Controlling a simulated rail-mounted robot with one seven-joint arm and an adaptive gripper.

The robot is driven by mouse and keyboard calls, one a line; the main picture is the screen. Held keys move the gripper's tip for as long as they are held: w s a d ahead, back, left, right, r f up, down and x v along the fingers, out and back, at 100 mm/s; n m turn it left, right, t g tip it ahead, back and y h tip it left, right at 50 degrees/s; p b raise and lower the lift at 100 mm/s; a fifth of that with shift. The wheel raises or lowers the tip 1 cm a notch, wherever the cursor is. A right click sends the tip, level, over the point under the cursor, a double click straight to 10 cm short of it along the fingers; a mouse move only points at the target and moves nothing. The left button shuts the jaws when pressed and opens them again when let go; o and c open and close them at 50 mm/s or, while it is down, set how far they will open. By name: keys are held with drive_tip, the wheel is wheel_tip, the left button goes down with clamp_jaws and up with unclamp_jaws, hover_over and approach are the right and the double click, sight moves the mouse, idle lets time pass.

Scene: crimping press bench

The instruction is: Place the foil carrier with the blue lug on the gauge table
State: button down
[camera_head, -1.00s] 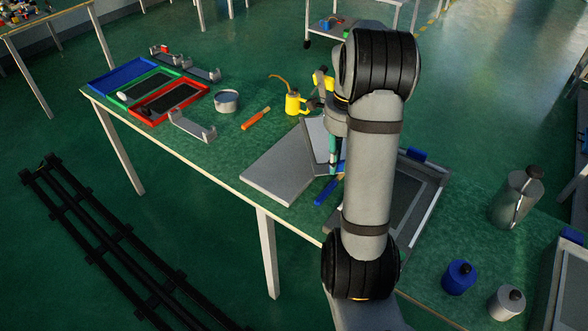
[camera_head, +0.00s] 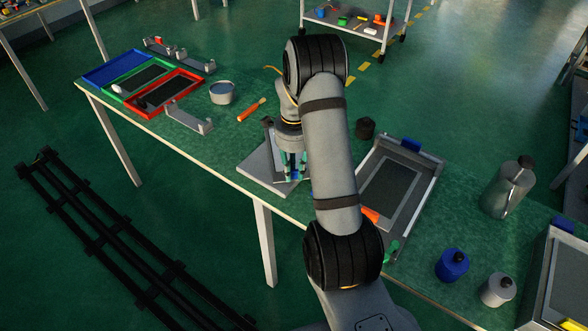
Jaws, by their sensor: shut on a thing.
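My gripper (camera_head: 292,168) points down over a flat grey slab (camera_head: 256,172) near the front edge of the bench, which may be the gauge table. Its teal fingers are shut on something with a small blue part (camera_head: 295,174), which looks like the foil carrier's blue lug. Most of the held piece is hidden by the fingers and my forearm. I cannot tell whether it touches the slab.
A grey-framed tray (camera_head: 429,192) with a blue tab stands right of my arm. A black pot (camera_head: 365,128) is behind it. Left are a metal cup (camera_head: 222,94), an orange-handled tool (camera_head: 250,110), a grey bracket (camera_head: 190,119) and coloured trays (camera_head: 166,110). Bottles stand at right.

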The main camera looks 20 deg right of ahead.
drive_tip(key=shift+f, duration=0.15)
drive_tip(key=c, duration=1.6)
unclamp_jaws()
wheel_tip(320, 180, up, 12)
drive_tip(key=shift+r, duration=0.2)
wheel_tip(320, 180, down, 13)
drive_tip(key=shift+f+b, duration=0.1)
drive_tip(key=shift+b, duration=0.3)
drive_tip(key=shift+r, duration=2.35)
